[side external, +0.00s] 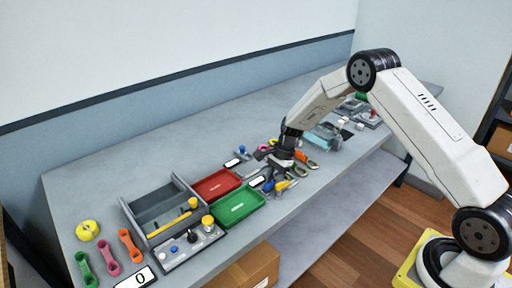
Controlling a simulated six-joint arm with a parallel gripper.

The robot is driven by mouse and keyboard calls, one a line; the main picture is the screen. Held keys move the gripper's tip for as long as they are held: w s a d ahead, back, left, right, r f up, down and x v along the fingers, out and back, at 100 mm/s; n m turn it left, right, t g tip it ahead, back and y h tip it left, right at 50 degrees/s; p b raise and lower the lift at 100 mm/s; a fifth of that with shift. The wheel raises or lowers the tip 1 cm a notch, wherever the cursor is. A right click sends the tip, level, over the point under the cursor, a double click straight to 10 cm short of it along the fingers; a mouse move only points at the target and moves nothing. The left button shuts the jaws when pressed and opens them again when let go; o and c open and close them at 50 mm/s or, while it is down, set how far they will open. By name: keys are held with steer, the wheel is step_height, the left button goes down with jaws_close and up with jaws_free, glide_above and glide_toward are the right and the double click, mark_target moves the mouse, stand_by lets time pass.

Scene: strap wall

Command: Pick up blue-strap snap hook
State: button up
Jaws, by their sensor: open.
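My gripper (280,163) is open and points down over the middle of the bench, above a cluster of small tools. I cannot pick out the blue-strap snap hook for sure. A small dark blue item (268,186) lies just below and left of my gripper, but it is too small to identify. Green (87,270), pink (109,256) and orange (130,246) strap-like pieces lie at the near left end of the bench, away from my gripper. My gripper hides part of the cluster.
Red (217,184) and green (239,206) trays and a grey divided box (142,220) stand left. The bench's back left (110,180) is clear.

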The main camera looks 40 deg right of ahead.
mark_target(270, 183)
jaws_close()
steer(key=shift+r, duration=0.2)
steer(key=shift+r, duration=0.5)
step_height(270, 183, up, 2)
steer(key=s+r, duration=0.4)
steer(key=r, duration=0.1)
steer(key=shift+s+a+r, duration=0.2)
steer(key=shift+s+r, duration=0.05)
steer(key=shift+s, duration=0.1)
steer(key=s+r, duration=0.4)
steer(key=s, duration=0.5)
steer(key=shift+s+a, duration=0.15)
steer(key=shift+a, duration=0.25)
